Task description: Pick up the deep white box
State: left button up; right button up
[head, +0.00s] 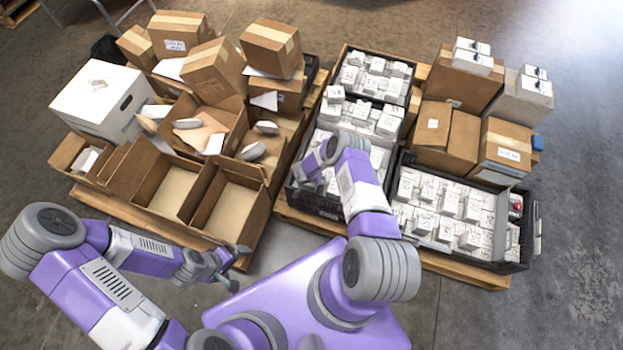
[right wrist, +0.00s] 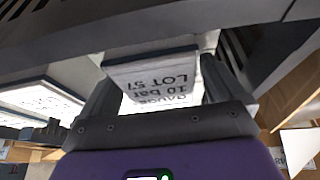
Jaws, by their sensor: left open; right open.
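Many small white boxes (head: 447,203) with dark print stand packed in black crates. My right gripper (head: 308,172) is over the left edge of the middle crate, its fingers partly hidden by my arm. In the right wrist view it is open, with a white box (right wrist: 153,76) printed "LOT 57" and "10 bar" between its fingers; contact cannot be told. I cannot tell which small box is the deep one. A large white box (head: 88,105) with a handle hole stands on the left pallet. My left gripper (head: 236,268) is open and empty, in front of that pallet.
Open brown cartons (head: 171,187) fill the left pallet, with closed cartons (head: 271,48) stacked behind. The right pallet (head: 462,268) holds black crates (head: 515,264) and more brown cartons (head: 448,134). Bare floor (head: 585,180) lies to the right.

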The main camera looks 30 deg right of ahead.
jog(key=shift+c, duration=0.4)
jog(key=c, duration=1)
jog(key=shift+o, duration=0.2)
